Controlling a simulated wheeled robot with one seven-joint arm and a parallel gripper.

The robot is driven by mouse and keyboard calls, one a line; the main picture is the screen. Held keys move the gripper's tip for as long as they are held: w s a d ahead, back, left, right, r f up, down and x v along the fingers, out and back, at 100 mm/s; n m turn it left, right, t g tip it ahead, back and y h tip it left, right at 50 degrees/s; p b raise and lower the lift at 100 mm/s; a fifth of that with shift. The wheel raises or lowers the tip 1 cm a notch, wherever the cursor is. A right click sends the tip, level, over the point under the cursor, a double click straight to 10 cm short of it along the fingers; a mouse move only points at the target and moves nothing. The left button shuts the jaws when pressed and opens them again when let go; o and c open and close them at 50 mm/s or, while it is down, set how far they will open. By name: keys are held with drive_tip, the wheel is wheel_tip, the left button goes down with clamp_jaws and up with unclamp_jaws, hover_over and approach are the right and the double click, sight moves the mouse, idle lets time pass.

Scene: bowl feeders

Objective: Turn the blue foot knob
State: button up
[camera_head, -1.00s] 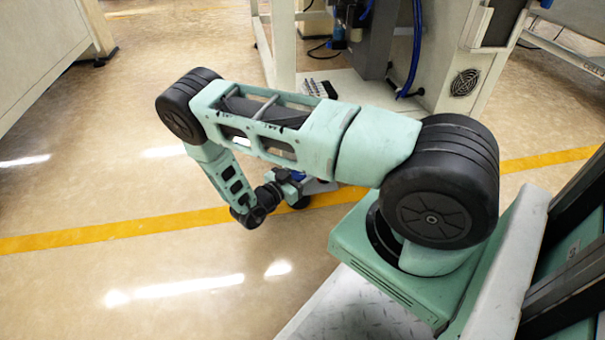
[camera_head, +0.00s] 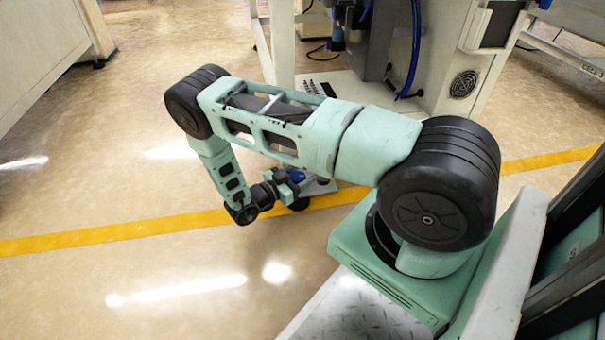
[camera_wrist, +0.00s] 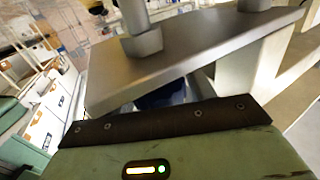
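The blue foot knob (camera_head: 298,175) is a small blue patch low by the machine's foot, partly covered by my gripper. In the wrist view a dark blue part (camera_wrist: 165,95), which looks like the knob, sits under a grey metal plate and behind my gripper's dark front edge. My gripper (camera_head: 290,183) reaches right, low over the floor, and is right at the knob. Whether it touches the knob is not clear. Its green body (camera_wrist: 180,155) fills the bottom of the wrist view. The fingers are mostly hidden, so their opening does not show.
The grey foot plate (camera_wrist: 190,55) overhangs the knob closely and carries upright posts. A black wheel (camera_head: 300,203) is below it. The machine cabinet (camera_head: 465,75) stands behind, with blue hoses (camera_head: 412,60). The floor (camera_head: 130,165) at left is open, crossed by a yellow line (camera_head: 110,233).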

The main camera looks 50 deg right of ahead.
drive_tip(key=w+a+p, duration=0.3)
drive_tip(key=a+p, duration=0.3)
drive_tip(key=a, duration=1.1)
